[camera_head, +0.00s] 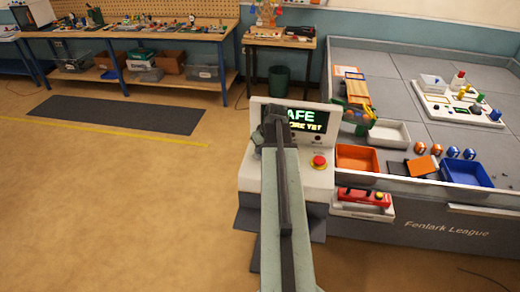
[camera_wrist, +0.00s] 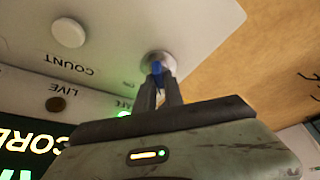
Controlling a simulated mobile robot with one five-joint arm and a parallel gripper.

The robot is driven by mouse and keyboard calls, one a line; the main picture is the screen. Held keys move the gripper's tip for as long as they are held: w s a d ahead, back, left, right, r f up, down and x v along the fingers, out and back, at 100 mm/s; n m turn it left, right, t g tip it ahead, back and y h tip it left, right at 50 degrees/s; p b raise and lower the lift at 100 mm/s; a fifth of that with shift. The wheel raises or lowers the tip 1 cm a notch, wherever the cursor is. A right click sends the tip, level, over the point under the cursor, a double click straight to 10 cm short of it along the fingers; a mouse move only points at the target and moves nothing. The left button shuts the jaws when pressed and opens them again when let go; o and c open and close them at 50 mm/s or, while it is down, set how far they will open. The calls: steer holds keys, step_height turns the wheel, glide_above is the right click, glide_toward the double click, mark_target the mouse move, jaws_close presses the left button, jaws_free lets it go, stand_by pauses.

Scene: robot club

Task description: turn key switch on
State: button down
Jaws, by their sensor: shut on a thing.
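The key switch (camera_wrist: 160,58) is a round metal lock on the pale console (camera_wrist: 180,20), in the upper middle of the wrist view. A blue key (camera_wrist: 157,68) is at the lock, upright in the picture. My gripper (camera_wrist: 158,80) is shut on the blue key, with both dark fingers against it. A green lamp (camera_wrist: 124,113) by the upside-down word SAFE is lit. A lamp (camera_wrist: 56,103) by LIVE is dark brown. In the head view, my arm hides the key and much of the console (camera_head: 317,182); its screen (camera_head: 306,119) shows green letters ending in AFE.
A white round button (camera_wrist: 68,32) sits by COUNT. A red mushroom button (camera_head: 318,162) is on the console's right. The walled game table (camera_head: 420,75) with an orange tray (camera_head: 357,158) and blue tray (camera_head: 466,172) stands right.

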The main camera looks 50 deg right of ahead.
steer(key=shift+m, duration=0.3)
steer(key=m+h, duration=0.1)
steer(key=m, duration=0.2)
steer(key=shift+a+m+g, duration=0.15)
steer(key=shift+m+g, duration=0.15)
steer(key=shift+g, duration=0.1)
steer(key=m, duration=0.2)
steer(key=m+g+h, duration=0.1)
steer(key=m, duration=0.1)
steer(key=shift+w+m+h, duration=0.2)
steer(key=shift+m+h, duration=0.1)
steer(key=m+g, duration=0.1)
steer(key=m, duration=0.1)
steer(key=m+g, duration=0.1)
steer(key=m, duration=0.2)
steer(key=shift+w+h, duration=0.15)
steer(key=shift+h, duration=0.25)
steer(key=shift+m+g, duration=0.8)
steer(key=shift+m, duration=1.2)
steer(key=c, duration=1.4)
jaws_free()
steer(key=shift+c, duration=0.2)
